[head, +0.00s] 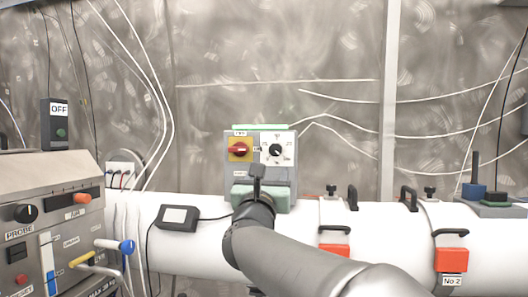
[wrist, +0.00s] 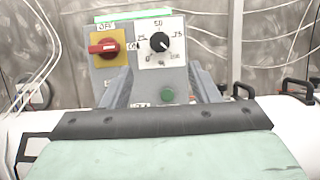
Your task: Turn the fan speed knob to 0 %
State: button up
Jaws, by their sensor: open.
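The fan speed knob (wrist: 159,41) is round and black, on a white dial plate with numbers around it, on the right half of a grey control box (head: 229,160). The knob also shows in the head view (head: 276,150). A pale mark on it seems to point to the lower right in the wrist view, but the exact setting is hard to read. My gripper (wrist: 163,74) is open and empty, its two grey fingers reaching towards the box below the knob, apart from it. In the head view my gripper (head: 257,172) hides part of the box's lower front.
A red rotary switch (wrist: 103,48) on a yellow plate sits left of the knob. A white pipe (head: 370,230) with clamps and red blocks runs below. An instrument panel (head: 60,230) stands at left.

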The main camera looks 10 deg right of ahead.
aim_at(275, 150)
jog(key=p+x, duration=0.2)
jog(key=x, duration=1.1)
jog(key=shift+w+f+p, duration=0.1)
jog(key=shift+w+p, duration=0.1)
jog(key=shift+p, duration=0.2)
jog(key=c, duration=1)
